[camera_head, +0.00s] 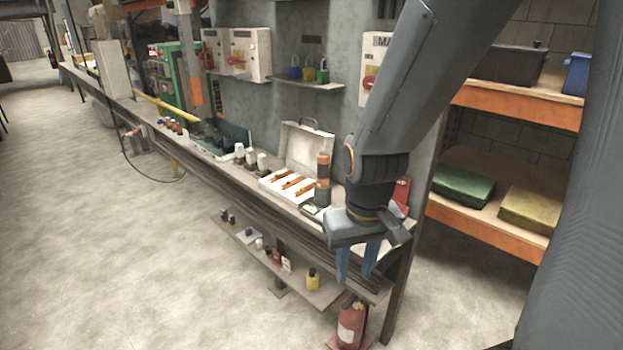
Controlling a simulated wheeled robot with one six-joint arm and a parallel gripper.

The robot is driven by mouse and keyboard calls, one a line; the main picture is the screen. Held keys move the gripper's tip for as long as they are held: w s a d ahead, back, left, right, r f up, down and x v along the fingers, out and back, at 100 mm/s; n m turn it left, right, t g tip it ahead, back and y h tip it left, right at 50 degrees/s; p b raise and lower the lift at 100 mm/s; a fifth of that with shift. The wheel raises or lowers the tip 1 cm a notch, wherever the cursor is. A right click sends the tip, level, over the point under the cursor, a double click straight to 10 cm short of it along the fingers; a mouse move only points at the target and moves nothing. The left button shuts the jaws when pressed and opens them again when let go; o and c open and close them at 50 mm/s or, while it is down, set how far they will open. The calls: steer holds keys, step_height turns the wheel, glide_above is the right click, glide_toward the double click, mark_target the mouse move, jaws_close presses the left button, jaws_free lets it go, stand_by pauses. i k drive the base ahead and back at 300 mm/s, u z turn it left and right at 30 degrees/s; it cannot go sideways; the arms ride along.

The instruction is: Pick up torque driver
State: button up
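I cannot tell for sure which item is the torque driver. An open pale case (309,145) on the bench holds several orange-and-dark tools (298,183). An orange-and-black cylinder (323,169) stands upright beside the case, on its right. My gripper (355,272) points down at the bench's near right end, to the right of and nearer than the case and cylinder. Its two blue fingers are apart with nothing seen between them. My arm hides part of the bench's right end.
White-topped bottles (250,158) and a dark green open box (222,141) stand further left on the bench. A lower shelf (305,286) holds small bottles. A red fire extinguisher (350,325) stands below. Orange-edged shelves (485,230) are at right. Floor at left is clear.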

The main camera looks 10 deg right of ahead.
mark_target(323, 157)
steer(key=u, duration=0.45)
steer(key=i, duration=0.9)
steer(key=z, duration=0.45)
